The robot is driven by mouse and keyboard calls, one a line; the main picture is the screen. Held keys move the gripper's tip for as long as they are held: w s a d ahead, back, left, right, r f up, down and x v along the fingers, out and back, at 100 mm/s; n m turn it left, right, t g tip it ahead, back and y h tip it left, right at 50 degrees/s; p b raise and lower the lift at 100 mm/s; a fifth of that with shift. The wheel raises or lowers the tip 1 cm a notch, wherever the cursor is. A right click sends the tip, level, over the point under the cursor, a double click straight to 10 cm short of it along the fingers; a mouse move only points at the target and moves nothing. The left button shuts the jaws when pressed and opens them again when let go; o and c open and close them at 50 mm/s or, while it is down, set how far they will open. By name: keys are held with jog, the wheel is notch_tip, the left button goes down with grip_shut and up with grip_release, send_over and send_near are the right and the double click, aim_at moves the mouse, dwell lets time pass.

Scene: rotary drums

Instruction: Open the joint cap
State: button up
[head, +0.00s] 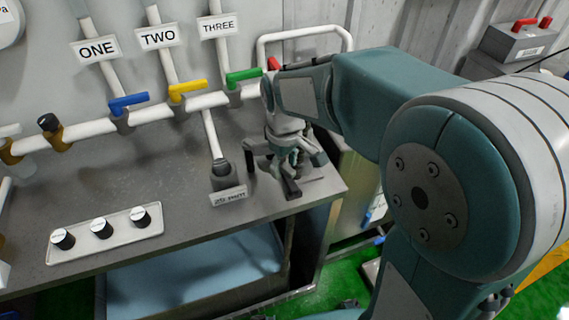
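A dark grey cap-like fitting (224,177) sits on the grey bench at the lower end of a white pipe branch. A small white label (228,196) stands in front of it; its print is too small to read surely, so I cannot confirm that this is the joint cap. My gripper (271,175) points down over the bench's right part, to the right of the fitting and apart from it. Its fingers look spread, with nothing seen between them. My arm hides part of the bench's back right.
Blue (128,103), yellow (187,90) and green (243,76) valve handles line the white pipe under signs ONE, TWO and THREE. A white tray (128,239) with three black-and-white knobs lies at front left. The bench's middle is clear.

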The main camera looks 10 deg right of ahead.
notch_tip(320, 180, up, 12)
dwell(0.6)
jog(key=shift+f, duration=0.1)
jog(key=s+d+f+m+t, duration=0.1)
jog(key=s+d+m+t, duration=0.1)
jog(key=s, duration=0.6)
jog(key=s+d+f+m+t, duration=0.2)
jog(key=s+d+m, duration=0.3)
jog(key=s, duration=0.3)
jog(key=shift+d+m+t, duration=0.3)
jog(key=shift+d+t, duration=0.25)
jog(key=shift+t, duration=0.25)
